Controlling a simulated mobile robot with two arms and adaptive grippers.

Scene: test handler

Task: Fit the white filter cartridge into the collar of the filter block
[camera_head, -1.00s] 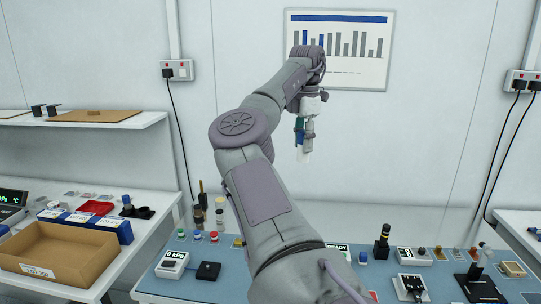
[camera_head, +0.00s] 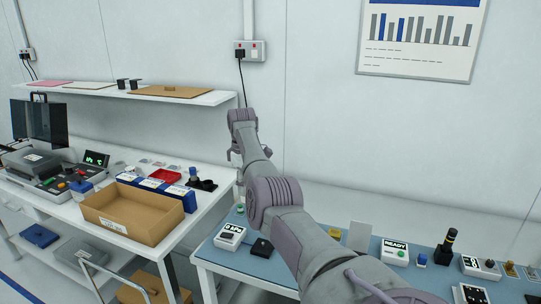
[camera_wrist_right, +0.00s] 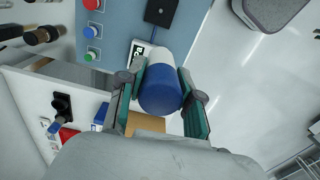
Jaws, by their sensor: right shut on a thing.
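My right gripper (camera_wrist_right: 161,70) is shut on a cylinder with a blue end and a white far part, which I take to be the white filter cartridge (camera_wrist_right: 160,92). In the wrist view it sits between the green-padded fingers, off any surface. In the head view my right gripper (camera_head: 236,156) is in the air near the gap between the two benches; my arm partly hides it, and the cartridge hardly shows there. A small black fixture with a blue part (camera_head: 202,183) stands on the left bench; I cannot tell whether it is the filter block with the collar. My left gripper is not in view.
A cardboard box (camera_head: 132,217) and a red tray (camera_head: 165,176) are on the left bench. A shelf (camera_head: 215,98) hangs above it. The blue-topped bench (camera_head: 345,262) carries a gauge (camera_head: 230,236), a black box (camera_head: 262,248) and several small parts.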

